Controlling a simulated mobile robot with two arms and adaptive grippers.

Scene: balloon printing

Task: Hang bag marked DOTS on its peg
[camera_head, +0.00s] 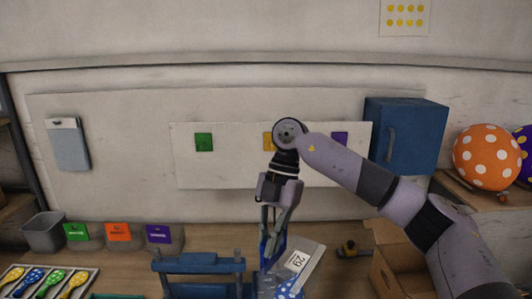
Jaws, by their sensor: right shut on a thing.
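My right gripper (274,232) points down at the lower middle, shut on a clear bag (312,254). The bag hangs tilted and has a white label whose print is small and turned, so I cannot read it surely. Blue with white dots shows through its lower part, which the picture's bottom edge cuts off. A white board (235,165) on the wall behind carries a green tag (203,142), a yellow-orange tag (267,141) partly behind my arm, and a purple tag (340,138). I cannot make out the pegs. My left gripper is not in view.
A blue frame (198,265) stands close left of the gripper. A blue cabinet (418,125) is on the wall at right, above an open cardboard box (388,270). Bins with coloured labels (118,232) and a tray of balloons (45,280) are at left.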

